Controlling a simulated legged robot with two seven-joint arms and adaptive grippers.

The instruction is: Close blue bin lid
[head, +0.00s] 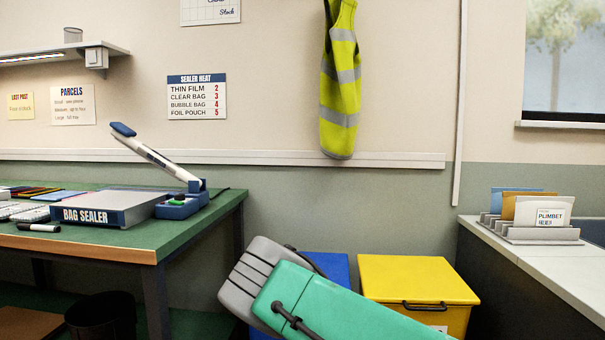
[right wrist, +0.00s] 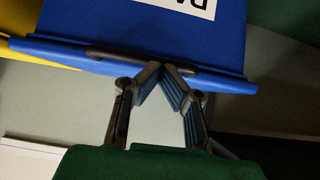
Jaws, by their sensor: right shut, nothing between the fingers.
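The blue bin (head: 340,268) stands on the floor in the head view, mostly hidden behind my green and grey right arm. The visible part of its top edge is about level with the yellow bin's lid. In the right wrist view the blue lid's rim (right wrist: 60,52) crosses the picture, with a black handle (right wrist: 110,54) on it and a white label on the blue panel above. My right gripper (right wrist: 162,68) is shut and empty, its fingertips at the handle; contact is hard to tell. The lid's exact angle is hidden. My left gripper is not in view.
A yellow bin (head: 415,277) with its lid down stands right beside the blue bin. A green table (head: 120,240) with a bag sealer (head: 120,207) is on the left. A white counter (head: 565,265) with a file rack (head: 530,233) is on the right.

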